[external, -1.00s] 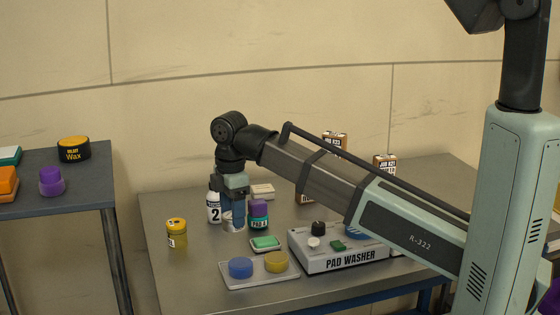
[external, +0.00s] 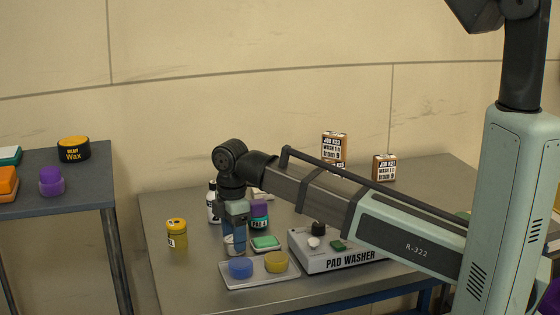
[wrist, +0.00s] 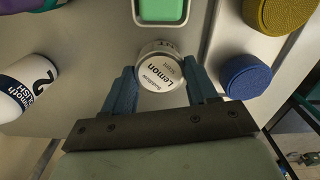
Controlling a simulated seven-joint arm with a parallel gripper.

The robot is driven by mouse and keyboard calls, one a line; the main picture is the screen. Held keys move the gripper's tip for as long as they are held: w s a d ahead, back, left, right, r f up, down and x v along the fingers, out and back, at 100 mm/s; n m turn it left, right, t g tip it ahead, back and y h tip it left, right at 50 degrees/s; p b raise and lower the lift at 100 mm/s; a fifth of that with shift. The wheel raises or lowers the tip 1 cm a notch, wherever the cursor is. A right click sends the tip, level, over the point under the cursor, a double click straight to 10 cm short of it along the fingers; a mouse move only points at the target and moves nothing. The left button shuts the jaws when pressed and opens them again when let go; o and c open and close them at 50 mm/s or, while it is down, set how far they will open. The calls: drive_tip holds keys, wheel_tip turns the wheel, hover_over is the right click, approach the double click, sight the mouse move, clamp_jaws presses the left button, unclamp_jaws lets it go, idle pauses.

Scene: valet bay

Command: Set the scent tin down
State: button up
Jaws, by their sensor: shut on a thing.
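The scent tin is a small round tin with a pale lid reading "Lemon" (wrist: 162,72). My gripper (wrist: 160,76) is shut on it in the wrist view, one blue finger on each side. In the external view my gripper (external: 235,241) points down over the table, left of the green pad and behind the pad tray. The tin (external: 234,246) shows there only in part, low between the fingers. It is at or just above the tabletop; I cannot tell whether it touches.
A tray (external: 262,282) with a blue and a yellow pad lies in front. A green pad (external: 265,243) is close on the right, with the pad washer (external: 340,258) beyond. A white bottle (external: 212,203) stands behind. A yellow jar (external: 177,233) is left; the table's front left is clear.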

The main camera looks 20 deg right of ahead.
drive_tip(key=o, duration=1.1)
drive_tip(key=shift+c, duration=0.2)
wheel_tip(320, 180, up, 12)
drive_tip(key=shift+r, duration=0.1)
